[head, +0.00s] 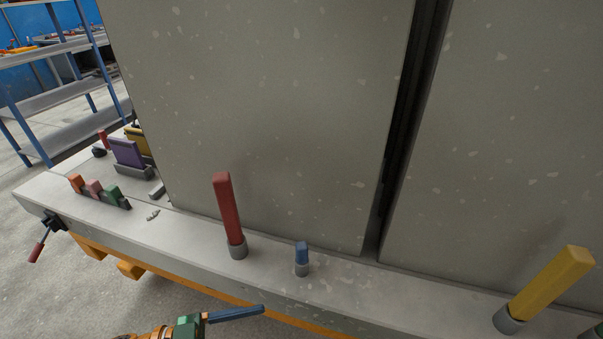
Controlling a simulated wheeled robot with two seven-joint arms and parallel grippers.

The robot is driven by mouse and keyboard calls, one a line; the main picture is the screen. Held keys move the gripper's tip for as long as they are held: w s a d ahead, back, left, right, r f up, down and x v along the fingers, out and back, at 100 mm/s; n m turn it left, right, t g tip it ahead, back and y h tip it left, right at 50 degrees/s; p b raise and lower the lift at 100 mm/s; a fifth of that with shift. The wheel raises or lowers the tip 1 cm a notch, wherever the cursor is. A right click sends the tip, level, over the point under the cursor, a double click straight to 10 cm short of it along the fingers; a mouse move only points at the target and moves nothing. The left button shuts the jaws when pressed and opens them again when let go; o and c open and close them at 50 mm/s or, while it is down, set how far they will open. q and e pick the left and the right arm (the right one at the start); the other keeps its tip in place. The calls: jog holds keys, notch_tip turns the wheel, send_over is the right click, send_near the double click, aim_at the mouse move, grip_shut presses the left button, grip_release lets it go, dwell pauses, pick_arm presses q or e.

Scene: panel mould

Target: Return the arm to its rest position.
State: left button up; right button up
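Two large grey speckled panels (270,110) and (500,130) stand upright on the long pale bench (185,228). A narrow dark gap (400,130) runs between them.
Along the bench's front edge stand a tall red peg (228,208), a short blue peg (301,252) and a tilted yellow bar (552,283), each in a grey socket. A purple item (127,152) and coloured blocks (92,188) sit at left. An orange-green object with a blue bar (236,313) shows below.

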pick_arm(q)
jog(key=w+d+f+n+t+y, duration=0.1)
jog(key=w+d+n+t+y, duration=0.4)
jog(key=w+d+t, duration=0.15)
jog(key=w+a+f+n+y, duration=0.1)
jog(key=a+f+n+y, duration=0.35)
jog(key=y, duration=0.25)
jog(key=s+a+f+n+g+y, duration=0.25)
jog(key=s+a+g, duration=0.2)
jog(key=s, duration=0.35)
jog(key=s+a+f+n+g+y, duration=0.2)
jog(key=s+a+f+g+y, duration=0.1)
jog(key=s+a, duration=0.3)
jog(key=s+f+g, duration=0.1)
jog(key=s+f, duration=0.1)
jog(key=f, duration=0.7)
jog(key=s+f, duration=0.2)
jog(key=f, duration=0.7)
jog(key=s+a+f+m+g, duration=0.1)
jog(key=s+f, duration=0.7)
jog(key=s, duration=0.3)
jog(key=shift+a+f, duration=0.2)
jog(key=shift+f, duration=0.2)
